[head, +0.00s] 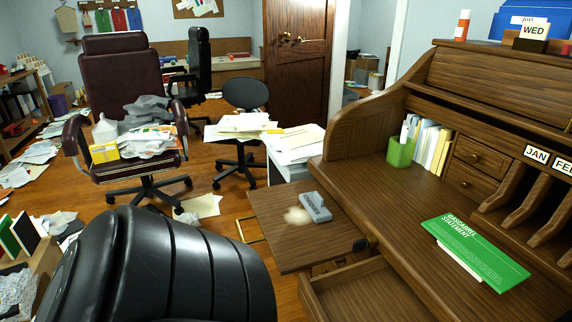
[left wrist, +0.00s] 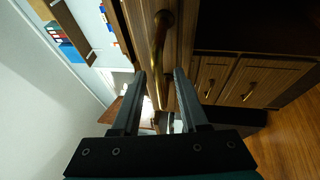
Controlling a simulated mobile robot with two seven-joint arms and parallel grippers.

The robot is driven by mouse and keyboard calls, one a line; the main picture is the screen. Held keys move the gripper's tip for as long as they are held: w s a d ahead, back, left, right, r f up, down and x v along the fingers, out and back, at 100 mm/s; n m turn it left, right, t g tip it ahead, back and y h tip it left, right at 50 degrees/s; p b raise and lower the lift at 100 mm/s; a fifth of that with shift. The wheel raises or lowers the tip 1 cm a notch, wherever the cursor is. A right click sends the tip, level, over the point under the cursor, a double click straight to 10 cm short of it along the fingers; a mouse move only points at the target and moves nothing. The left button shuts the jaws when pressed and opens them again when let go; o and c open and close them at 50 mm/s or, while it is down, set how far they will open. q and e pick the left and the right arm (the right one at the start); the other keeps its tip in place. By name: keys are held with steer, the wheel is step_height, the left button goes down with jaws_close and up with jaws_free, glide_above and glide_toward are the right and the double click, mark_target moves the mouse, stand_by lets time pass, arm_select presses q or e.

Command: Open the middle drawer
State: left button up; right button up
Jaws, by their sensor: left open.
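In the left wrist view my left gripper (left wrist: 160,74) is open. Its two dark fingers point at a wooden drawer front (left wrist: 185,38) with a long brass handle (left wrist: 157,45). The handle lines up with the gap between the fingertips; I cannot tell whether either finger touches it. Two more wooden fronts with brass handles (left wrist: 249,91) show to the right. I cannot tell which front is the middle drawer. In the head view a drawer (head: 370,293) of the roll-top desk (head: 400,205) stands open at the bottom. My right gripper is not in view.
A pull-out board (head: 290,245) holds a grey stapler-like object (head: 315,207). A black leather chair back (head: 165,265) fills the near left. Paper stacks (head: 295,145), office chairs (head: 122,75) and papers crowd the floor. A green booklet (head: 475,252) lies on the desktop.

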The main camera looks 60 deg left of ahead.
arm_select(q)
steer(key=shift+s, duration=0.1)
steer(key=b+v, duration=0.1)
steer(key=v, duration=1.4)
steer(key=shift+b, duration=0.35)
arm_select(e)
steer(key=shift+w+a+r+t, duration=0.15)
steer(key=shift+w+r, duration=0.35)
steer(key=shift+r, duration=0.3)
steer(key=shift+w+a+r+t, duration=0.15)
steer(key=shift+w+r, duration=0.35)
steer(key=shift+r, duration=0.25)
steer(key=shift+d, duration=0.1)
arm_select(q)
steer(key=shift+s, duration=0.1)
